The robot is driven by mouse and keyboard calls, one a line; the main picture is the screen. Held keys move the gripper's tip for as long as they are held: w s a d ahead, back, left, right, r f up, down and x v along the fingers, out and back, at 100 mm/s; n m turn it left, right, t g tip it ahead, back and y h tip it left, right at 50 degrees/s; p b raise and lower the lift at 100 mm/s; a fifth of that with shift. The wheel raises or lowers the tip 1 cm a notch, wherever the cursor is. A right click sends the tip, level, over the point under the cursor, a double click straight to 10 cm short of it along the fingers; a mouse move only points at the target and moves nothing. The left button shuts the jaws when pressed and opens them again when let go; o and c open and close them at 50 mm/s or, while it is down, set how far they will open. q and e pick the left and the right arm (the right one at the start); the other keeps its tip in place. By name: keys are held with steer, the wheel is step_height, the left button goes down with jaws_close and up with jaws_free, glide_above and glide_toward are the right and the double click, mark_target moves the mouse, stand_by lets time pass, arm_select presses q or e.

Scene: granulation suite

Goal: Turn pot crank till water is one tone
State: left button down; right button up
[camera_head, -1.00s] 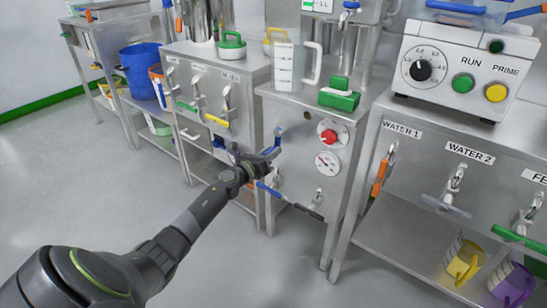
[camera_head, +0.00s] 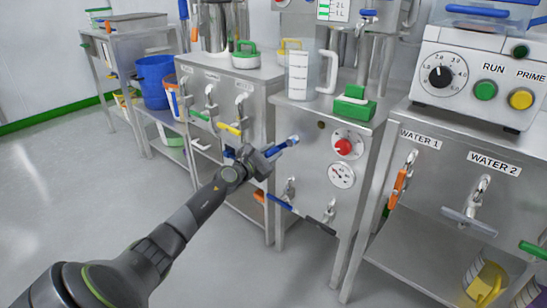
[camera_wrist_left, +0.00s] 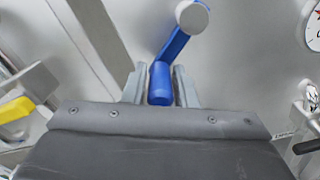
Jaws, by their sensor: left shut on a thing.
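The blue crank (camera_head: 288,143) is on the front of the steel cabinet (camera_head: 310,180), left of a red knob. My left gripper (camera_head: 268,157) is at its handle. In the left wrist view the crank's blue grip (camera_wrist_left: 160,84) sits between the two grey fingers (camera_wrist_left: 160,88), which are shut on it. Its blue arm rises up and right from the grip to a pale round hub (camera_wrist_left: 192,18). I cannot see any water inside a pot, so its tone does not show. My right gripper is in neither view.
Below the crank, blue and black lever taps (camera_head: 280,202) stick out. The red knob (camera_head: 343,146) and a dial gauge (camera_head: 342,175) are to its right. Floor at left is clear.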

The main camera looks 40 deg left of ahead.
arm_select(q)
steer(key=shift+w+a+r+m, duration=0.1)
steer(key=shift+a+r+m, duration=0.15)
steer(key=shift+r, duration=0.3)
steer(key=c, duration=1.3)
jaws_free()
steer(key=shift+d, duration=0.1)
steer(key=shift+f, duration=0.2)
